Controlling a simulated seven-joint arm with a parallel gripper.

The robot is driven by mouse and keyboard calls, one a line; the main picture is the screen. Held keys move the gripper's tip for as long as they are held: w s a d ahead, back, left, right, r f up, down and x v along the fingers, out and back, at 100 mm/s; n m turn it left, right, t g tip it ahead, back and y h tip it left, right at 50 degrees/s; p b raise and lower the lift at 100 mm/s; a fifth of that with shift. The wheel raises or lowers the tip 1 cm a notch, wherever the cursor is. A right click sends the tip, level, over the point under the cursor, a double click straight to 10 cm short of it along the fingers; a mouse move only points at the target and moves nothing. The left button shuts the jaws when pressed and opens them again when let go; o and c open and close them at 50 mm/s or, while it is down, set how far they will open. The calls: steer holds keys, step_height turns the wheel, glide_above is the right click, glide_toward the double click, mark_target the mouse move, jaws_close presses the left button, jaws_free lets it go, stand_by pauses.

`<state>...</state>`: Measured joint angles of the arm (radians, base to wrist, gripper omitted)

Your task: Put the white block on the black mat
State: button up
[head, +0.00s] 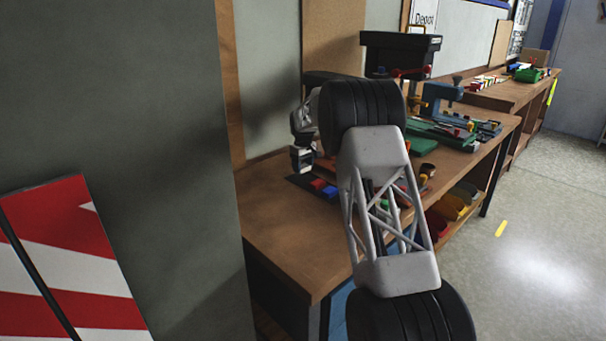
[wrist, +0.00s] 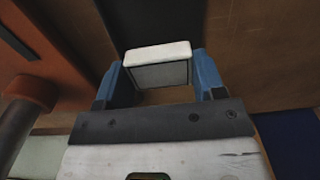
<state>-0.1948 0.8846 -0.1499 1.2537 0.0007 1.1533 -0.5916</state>
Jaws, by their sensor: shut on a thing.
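The white block (wrist: 158,68) is between the two blue fingers of my gripper (wrist: 160,78) in the wrist view, and the fingers are shut on it. In the head view my gripper (head: 302,158) is small and partly hidden behind my own arm, over the left end of the workbench. The block cannot be made out clearly there. A dark flat patch that looks like the black mat (head: 301,181) lies on the bench just below my gripper. I cannot tell whether the block touches it.
The bench's near left top is clear.

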mark_target(303, 166)
steer(key=shift+f, duration=1.7)
steer(key=shift+f, duration=0.2)
steer(key=o, duration=1)
steer(key=shift+r, duration=0.15)
step_height(303, 166, up, 12)
steer(key=shift+r, duration=0.1)
steer(key=shift+s, duration=0.1)
